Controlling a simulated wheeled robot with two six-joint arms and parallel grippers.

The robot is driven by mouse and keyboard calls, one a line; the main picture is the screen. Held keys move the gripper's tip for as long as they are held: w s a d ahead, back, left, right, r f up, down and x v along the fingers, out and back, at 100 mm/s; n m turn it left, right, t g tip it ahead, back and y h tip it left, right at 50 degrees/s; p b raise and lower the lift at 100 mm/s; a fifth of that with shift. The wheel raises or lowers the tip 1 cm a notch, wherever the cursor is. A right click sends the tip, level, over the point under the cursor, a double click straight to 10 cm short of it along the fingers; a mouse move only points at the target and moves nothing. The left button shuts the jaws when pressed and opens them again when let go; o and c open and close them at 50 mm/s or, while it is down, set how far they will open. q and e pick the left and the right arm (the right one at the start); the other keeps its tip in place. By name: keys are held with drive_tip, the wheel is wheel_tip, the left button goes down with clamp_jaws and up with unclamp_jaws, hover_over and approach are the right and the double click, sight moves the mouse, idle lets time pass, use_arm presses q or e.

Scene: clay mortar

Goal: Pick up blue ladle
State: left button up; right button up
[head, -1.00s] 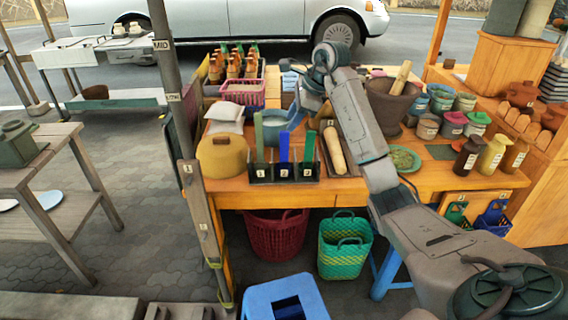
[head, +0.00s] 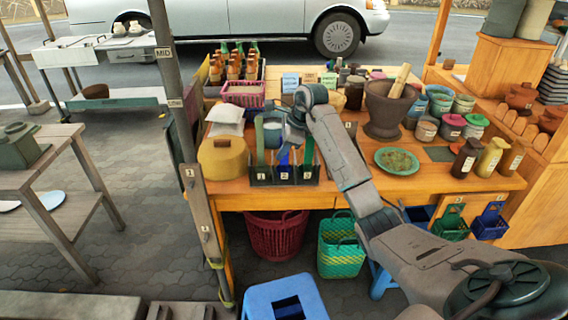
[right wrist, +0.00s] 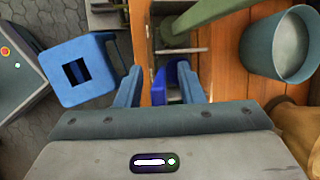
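The blue ladle (head: 284,158) stands upright in the middle slot of a dark three-slot holder (head: 284,177) at the table's front edge. Green-handled utensils (head: 260,140) stand in the slots on both sides of it. My right gripper (head: 290,148) is just above the holder and partly hides the ladle's upper part. In the right wrist view, my right gripper (right wrist: 158,85) is open. The dark blue ladle (right wrist: 162,86) shows between its fingers, with a gap at the left finger; contact on the right is unclear. My left gripper is not in view.
A grey-blue bucket (right wrist: 280,45) is close by. A stone mortar (head: 388,107) with a pestle and a green plate (head: 397,160) are to the right. A blue stool (head: 285,300) stands on the floor in front.

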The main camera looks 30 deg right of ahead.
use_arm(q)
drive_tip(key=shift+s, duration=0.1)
use_arm(e)
drive_tip(key=shift+f, duration=0.1)
clamp_jaws()
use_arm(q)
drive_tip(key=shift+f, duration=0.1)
use_arm(e)
drive_tip(key=shift+r, duration=0.3)
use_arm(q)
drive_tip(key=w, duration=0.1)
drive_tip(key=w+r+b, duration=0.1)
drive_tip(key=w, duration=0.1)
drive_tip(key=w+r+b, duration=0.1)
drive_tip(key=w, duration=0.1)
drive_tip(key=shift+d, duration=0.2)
use_arm(e)
wheel_tip(320, 180, up, 10)
drive_tip(key=shift+f, duration=0.25)
